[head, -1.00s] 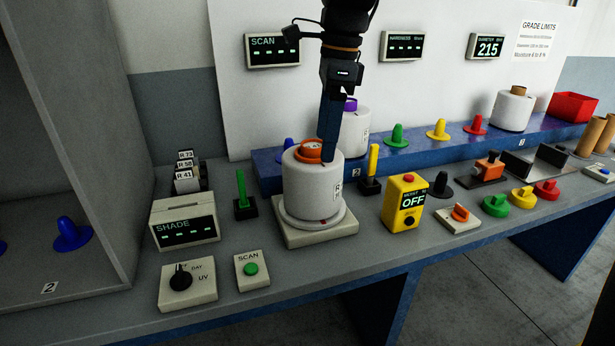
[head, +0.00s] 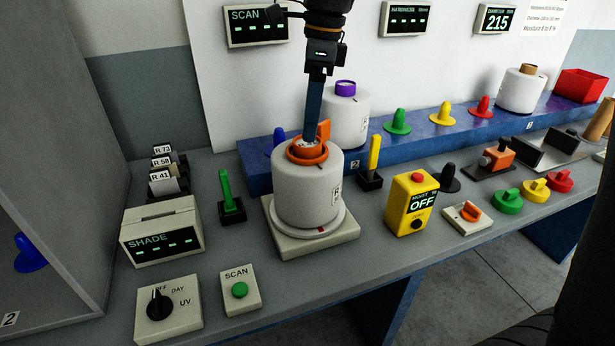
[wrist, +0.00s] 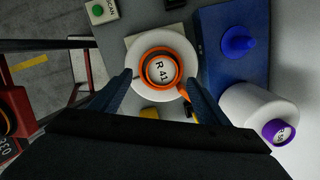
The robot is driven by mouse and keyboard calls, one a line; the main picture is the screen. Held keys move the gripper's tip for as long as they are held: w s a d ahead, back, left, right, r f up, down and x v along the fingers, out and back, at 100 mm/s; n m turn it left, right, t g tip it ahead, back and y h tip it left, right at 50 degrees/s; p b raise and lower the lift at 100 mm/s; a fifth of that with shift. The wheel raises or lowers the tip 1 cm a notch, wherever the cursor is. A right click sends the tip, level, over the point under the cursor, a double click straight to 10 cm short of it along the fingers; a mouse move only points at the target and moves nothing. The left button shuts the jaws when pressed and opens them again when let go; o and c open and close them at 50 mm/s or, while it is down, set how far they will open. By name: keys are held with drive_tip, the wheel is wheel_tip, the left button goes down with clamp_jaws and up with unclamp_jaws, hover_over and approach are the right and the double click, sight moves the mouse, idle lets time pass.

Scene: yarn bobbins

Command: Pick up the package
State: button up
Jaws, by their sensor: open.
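The likely package is a white yarn bobbin (head: 306,190) with an orange core, standing upright on a pale square base (head: 334,244). In the wrist view, the bobbin (wrist: 142,82) shows a label reading R 41 inside its orange ring. My gripper (head: 310,138) is above the bobbin's top, pointing down. In the wrist view, my open gripper (wrist: 158,80) has one finger on each side of the orange ring. I cannot tell whether the fingers touch the bobbin. In the head view one finger hides part of the core.
A purple-cored bobbin (head: 346,112) stands close behind on the blue shelf (head: 420,140). A green peg (head: 229,190), a yellow peg (head: 372,160) and a yellow OFF box (head: 410,205) flank the base. A shade box (head: 162,235) and SCAN button (head: 240,290) are at front left.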

drive_tip(key=shift+w+a+f+p, duration=0.15)
drive_tip(key=shift+f+p, duration=0.15)
drive_tip(key=shift+f, duration=0.8)
drive_tip(key=shift+w+a+f+p, duration=0.1)
drive_tip(key=shift+f+p, duration=0.2)
drive_tip(key=shift+f, duration=0.75)
clamp_jaws()
drive_tip(key=shift+r, duration=0.1)
